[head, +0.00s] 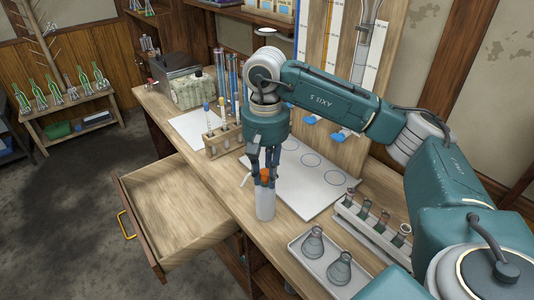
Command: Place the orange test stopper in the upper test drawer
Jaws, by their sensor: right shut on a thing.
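My right gripper (264,180) points down over the workbench, with its fingers shut on a small orange piece (265,174) that looks like the orange test stopper. A translucent white bottle (265,206) with a thin white spout stands directly below or behind it; I cannot tell whether the orange piece touches the bottle's top. The upper test drawer (178,208) is pulled far out at the bench's left front. Its visible inside is bare wood, and a yellow handle (126,225) is on its front. The gripper is to the right of the drawer. My left gripper is not in view.
A wooden test-tube rack (222,142) stands behind the gripper. A white board with circles (300,178) lies to its right. A tray with two flasks (330,265) and a vial rack (372,225) are at the right. The space above the drawer is free.

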